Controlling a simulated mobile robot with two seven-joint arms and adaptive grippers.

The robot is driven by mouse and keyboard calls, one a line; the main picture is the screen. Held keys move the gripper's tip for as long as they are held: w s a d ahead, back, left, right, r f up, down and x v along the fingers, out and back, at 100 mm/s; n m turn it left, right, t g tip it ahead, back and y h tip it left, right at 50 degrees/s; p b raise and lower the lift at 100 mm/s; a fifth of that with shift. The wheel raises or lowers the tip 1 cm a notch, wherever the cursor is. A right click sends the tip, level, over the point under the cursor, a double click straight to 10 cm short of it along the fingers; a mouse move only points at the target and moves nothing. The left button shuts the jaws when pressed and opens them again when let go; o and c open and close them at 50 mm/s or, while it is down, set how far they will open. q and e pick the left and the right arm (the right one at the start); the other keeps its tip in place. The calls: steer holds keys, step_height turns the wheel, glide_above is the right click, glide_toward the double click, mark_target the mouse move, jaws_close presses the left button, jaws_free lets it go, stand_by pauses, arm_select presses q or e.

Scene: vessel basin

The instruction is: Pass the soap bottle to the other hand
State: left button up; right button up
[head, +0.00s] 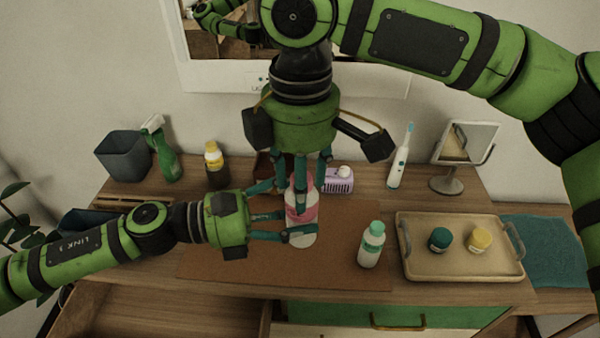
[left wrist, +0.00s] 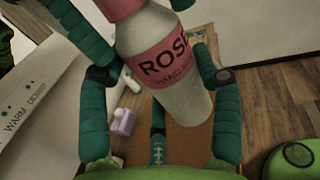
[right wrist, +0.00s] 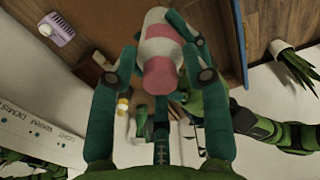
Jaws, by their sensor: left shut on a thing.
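The soap bottle (head: 302,215), clear-white with a pink band and pink top, is held above the brown mat. The left wrist view shows it large, tilted, with "ROSE" on its label (left wrist: 170,62). My left gripper (head: 287,226) is shut on its lower body from the left. My right gripper (head: 303,178) comes from above, its fingers on either side of the bottle's upper part. In the right wrist view the bottle (right wrist: 160,55) lies between those fingers (right wrist: 162,62). Whether they press on it cannot be told.
A white bottle with a green cap (head: 371,246) stands on the mat (head: 345,225). A tray (head: 415,270) with two small jars is at the right. A purple box (head: 338,181), toothbrush (head: 398,160), mirror (head: 465,145), spray bottle (head: 163,155) and amber bottle (head: 215,165) stand behind.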

arm_select(q)
steer(key=o, duration=1.4)
